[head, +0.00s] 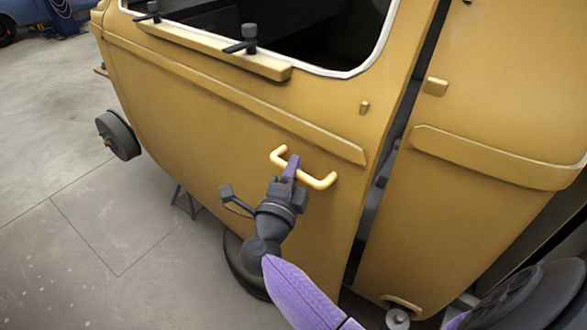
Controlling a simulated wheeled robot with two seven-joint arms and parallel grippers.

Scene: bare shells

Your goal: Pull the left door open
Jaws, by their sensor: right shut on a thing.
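The yellow door (230,125) of a bare vehicle shell fills the middle of the head view, with a window opening in its upper part. A pale yellow bar handle (320,183) sticks out from the door near its right edge. My right gripper (291,168) is shut on this handle near its middle, and its fingers hide a part of the bar. A dark gap (385,165) runs along the door's right edge, between it and the neighbouring body panel. My left gripper is not in view.
The yellow body panel (480,110) stands to the right of the gap. A grey wheel-like drum (118,136) sticks out at the left. Bare concrete floor (90,240) lies open at the lower left. A dark round tyre-like thing (243,268) sits below the door.

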